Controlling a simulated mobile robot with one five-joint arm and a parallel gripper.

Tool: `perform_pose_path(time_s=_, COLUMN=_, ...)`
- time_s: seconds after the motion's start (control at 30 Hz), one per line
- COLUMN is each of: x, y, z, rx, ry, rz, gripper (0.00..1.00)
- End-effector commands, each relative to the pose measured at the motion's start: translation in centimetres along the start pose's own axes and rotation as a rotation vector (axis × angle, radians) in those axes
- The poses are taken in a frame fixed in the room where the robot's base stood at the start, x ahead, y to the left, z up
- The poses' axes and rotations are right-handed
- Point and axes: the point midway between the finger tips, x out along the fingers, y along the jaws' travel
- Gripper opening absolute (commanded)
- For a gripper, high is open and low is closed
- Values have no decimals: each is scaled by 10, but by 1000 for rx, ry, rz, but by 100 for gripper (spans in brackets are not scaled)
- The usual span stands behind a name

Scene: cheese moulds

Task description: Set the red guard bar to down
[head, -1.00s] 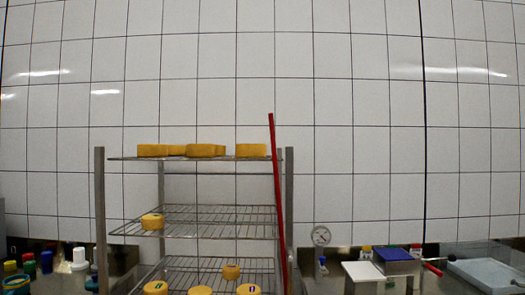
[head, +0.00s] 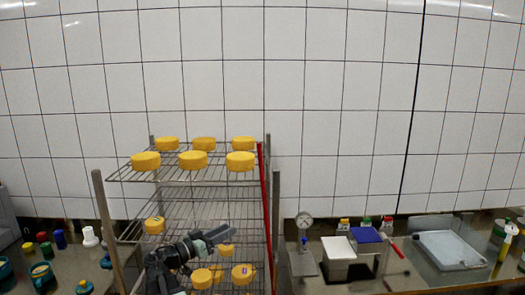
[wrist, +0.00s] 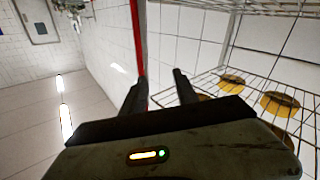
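The red guard bar (head: 264,205) stands nearly upright at the right front of the wire rack, beside its right post. In the wrist view the red bar (wrist: 138,45) runs down from the top edge and passes close to the left finger's tip, partly hidden lower down. My gripper (head: 228,234) is in front of the rack's middle, left of the bar in the head view. In the wrist view my gripper (wrist: 158,78) has its two dark fingers apart, with a gap between them. I cannot tell whether a finger touches the bar.
The rack (head: 123,177) holds several yellow cheeses, such as one on top (head: 240,161). On the right a counter (head: 420,277) carries a gauge (head: 304,220), a blue-topped block (head: 365,235) and a tray (head: 450,250). Coloured pots stand on the left.

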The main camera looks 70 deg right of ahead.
Motion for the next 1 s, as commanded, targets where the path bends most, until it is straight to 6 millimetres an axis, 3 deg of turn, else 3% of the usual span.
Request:
perform_pose_path(time_s=0.03, x=26, y=24, z=-56, rx=46, ry=73, rz=48, gripper=36)
perform_pose_path(time_s=0.1, x=48, y=45, z=-92, rx=100, ry=171, rz=91, gripper=36)
perform_pose_path(time_s=0.2, x=65, y=63, z=-124, rx=147, ry=267, rz=122, gripper=36)
perform_pose_path(time_s=0.3, x=72, y=70, z=-135, rx=168, ry=312, rz=132, gripper=36)
perform_pose_path(time_s=0.47, x=75, y=70, z=-136, rx=172, ry=322, rz=133, gripper=36)
perform_pose_path(time_s=0.8, x=129, y=80, z=-155, rx=170, ry=319, rz=136, gripper=36)
perform_pose_path(time_s=1.0, x=145, y=82, z=-158, rx=171, ry=319, rz=134, gripper=36)
